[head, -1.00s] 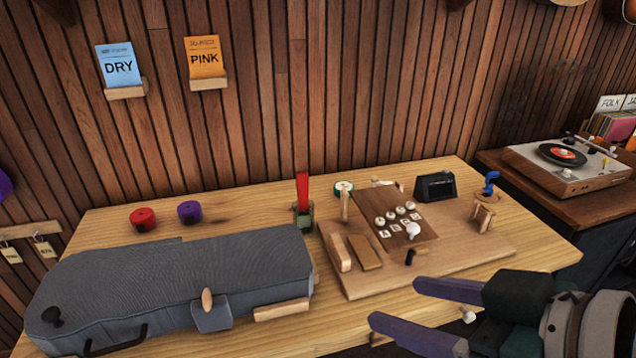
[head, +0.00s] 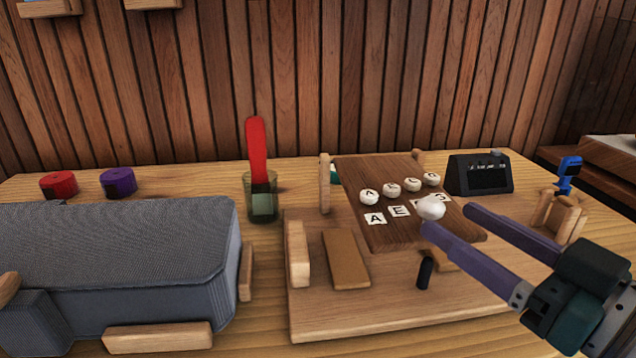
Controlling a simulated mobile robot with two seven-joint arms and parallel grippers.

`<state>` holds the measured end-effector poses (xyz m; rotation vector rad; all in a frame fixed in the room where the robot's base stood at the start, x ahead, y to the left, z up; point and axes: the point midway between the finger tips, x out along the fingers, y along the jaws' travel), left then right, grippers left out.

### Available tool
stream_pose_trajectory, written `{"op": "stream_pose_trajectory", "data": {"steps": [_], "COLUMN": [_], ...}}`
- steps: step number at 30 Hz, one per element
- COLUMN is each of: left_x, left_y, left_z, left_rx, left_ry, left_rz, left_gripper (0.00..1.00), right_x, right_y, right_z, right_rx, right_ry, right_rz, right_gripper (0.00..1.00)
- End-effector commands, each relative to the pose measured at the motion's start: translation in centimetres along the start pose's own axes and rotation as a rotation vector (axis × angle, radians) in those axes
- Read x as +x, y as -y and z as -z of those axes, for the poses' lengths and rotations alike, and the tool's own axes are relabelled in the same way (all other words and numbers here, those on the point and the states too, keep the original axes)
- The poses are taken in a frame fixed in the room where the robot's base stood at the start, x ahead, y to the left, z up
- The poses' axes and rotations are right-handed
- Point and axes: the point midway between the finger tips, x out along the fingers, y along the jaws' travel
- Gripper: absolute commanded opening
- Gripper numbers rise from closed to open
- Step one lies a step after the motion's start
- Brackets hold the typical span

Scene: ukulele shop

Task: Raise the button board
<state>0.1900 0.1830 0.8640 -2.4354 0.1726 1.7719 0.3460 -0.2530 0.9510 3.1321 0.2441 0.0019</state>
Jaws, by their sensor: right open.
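The button board (head: 366,205) is a dark brown wooden panel on a light wooden base (head: 420,303). It carries several round white buttons with letters and several white letter tiles below them. It looks tilted, with its far edge near upright wooden posts. A larger white knob (head: 431,208) sits near its front right. My right gripper (head: 446,220) is open, its two purple fingers pointing left at the board's right front. One fingertip is close to the white knob; I cannot tell whether they touch. My left gripper is out of view.
A grey case (head: 120,250) fills the left of the table. A green glass (head: 262,200) with a red object stands left of the base. A black device (head: 478,174) and a small wooden stand (head: 560,215) with a blue clip are at right. Red and purple rolls lie behind the case.

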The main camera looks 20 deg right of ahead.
Motion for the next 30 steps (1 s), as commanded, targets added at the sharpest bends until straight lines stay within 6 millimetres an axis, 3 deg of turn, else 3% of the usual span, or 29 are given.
{"op": "stream_pose_trajectory", "data": {"steps": [6, 12, 25, 30], "left_x": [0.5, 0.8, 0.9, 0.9], "left_y": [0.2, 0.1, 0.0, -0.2], "left_z": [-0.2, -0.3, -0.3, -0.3], "left_rx": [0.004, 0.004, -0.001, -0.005], "left_ry": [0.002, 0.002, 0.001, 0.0], "left_rz": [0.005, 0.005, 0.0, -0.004], "left_gripper": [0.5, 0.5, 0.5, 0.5], "right_x": [4.2, 7.0, 8.0, 8.0], "right_y": [0.0, 0.1, 0.1, 0.1], "right_z": [0.1, 0.0, 0.0, 0.0], "right_rx": [0.0, 0.0, 0.0, 0.0], "right_ry": [-0.004, -0.001, 0.002, 0.002], "right_rz": [0.0, 0.001, 0.001, 0.001], "right_gripper": [0.68, 0.68, 0.68, 0.49]}}
